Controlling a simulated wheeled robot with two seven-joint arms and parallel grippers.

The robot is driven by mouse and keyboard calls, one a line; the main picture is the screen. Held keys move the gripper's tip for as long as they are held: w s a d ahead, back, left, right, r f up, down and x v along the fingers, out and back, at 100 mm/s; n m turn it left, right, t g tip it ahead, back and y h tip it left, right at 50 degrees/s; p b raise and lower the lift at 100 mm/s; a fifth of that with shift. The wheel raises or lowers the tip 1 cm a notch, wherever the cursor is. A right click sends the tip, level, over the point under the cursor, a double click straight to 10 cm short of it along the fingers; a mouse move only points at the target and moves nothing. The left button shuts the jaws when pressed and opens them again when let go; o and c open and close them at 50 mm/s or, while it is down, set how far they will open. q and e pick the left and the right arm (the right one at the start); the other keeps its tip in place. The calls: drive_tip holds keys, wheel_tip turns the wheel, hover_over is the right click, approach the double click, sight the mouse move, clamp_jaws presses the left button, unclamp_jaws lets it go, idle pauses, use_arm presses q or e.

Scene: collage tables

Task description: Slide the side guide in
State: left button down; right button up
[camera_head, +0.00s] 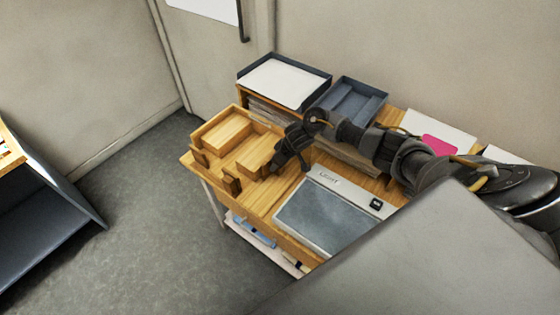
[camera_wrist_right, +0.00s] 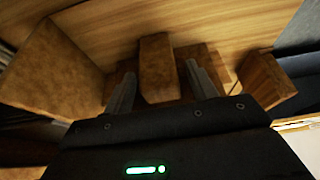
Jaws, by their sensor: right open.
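A wooden jogging fixture (camera_head: 228,131) with low walls and blocks sits at the left end of the wooden table. A wooden block (camera_head: 254,163), which looks like the side guide, stands on its right side. My right gripper (camera_head: 275,164) is low at the right of this block, partly hiding it. In the right wrist view my right gripper (camera_wrist_right: 158,72) is open, with one finger on each side of a narrow upright wooden piece (camera_wrist_right: 157,68). I cannot tell whether the fingers touch it. My left gripper is out of view.
A scale-like device with a grey plate (camera_head: 325,215) lies right of the fixture. Dark trays, one with white paper (camera_head: 285,82) and one empty (camera_head: 350,100), stand behind. A pink pad (camera_head: 440,145) lies at the back right. Open floor (camera_head: 170,215) lies left of the table.

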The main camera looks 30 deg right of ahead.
drive_tip(key=shift+r, duration=0.15)
drive_tip(key=v, duration=1)
drive_tip(key=shift+s+r+p, duration=0.15)
drive_tip(key=shift+r+p, duration=0.1)
drive_tip(key=shift+p, duration=0.2)
drive_tip(key=shift+f, duration=0.1)
